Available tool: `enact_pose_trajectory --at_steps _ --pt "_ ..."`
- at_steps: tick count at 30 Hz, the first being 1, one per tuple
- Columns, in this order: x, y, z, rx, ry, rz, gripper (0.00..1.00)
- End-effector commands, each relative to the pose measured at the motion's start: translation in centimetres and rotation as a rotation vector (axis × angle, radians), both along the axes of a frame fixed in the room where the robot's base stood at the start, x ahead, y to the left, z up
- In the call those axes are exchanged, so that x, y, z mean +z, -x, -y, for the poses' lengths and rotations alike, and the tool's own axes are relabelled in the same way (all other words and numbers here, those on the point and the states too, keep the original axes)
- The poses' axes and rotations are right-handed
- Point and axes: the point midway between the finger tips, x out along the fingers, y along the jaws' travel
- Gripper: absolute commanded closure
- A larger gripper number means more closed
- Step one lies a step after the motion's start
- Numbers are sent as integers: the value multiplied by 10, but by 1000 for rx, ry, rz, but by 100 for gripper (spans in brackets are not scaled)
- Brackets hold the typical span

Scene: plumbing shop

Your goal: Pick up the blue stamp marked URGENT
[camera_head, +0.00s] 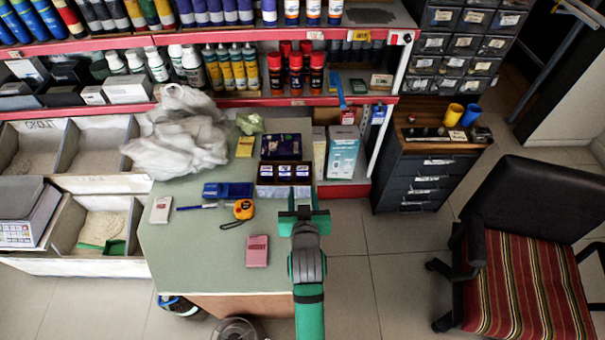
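A flat blue item (228,190) lies on the green-topped counter (200,255), left of my gripper. No URGENT marking can be read at this size, so I cannot tell whether it is the stamp. Three small dark blocks with white and blue labels (285,171) stand in a row near the counter's right edge. Their wording is also unreadable. My green gripper (304,203) is near the counter's right edge, just in front of these blocks in the picture. I see nothing clearly held in it. Its fingers are seen from behind, and their gap is unclear.
An orange tape measure (243,209), a pink pad (257,251), a pale box (161,209) and a crumpled plastic bag (180,135) are on the counter. Shelves of bottles stand behind. A drawer cabinet (426,170) and striped chair (525,270) are right. Floor between is clear.

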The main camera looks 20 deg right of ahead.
Motion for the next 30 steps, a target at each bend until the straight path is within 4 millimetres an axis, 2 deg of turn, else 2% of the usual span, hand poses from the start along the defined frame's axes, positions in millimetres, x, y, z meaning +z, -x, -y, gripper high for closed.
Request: enact_pose_trajectory --at_steps 5,12,20,30 --pt "1 -15 7 -7 -5 -4 62" --pt "-12 -45 16 -7 -6 -4 62" --pt "-20 -61 20 -7 -5 -4 62" --pt "-35 -98 32 -6 -5 -3 62"
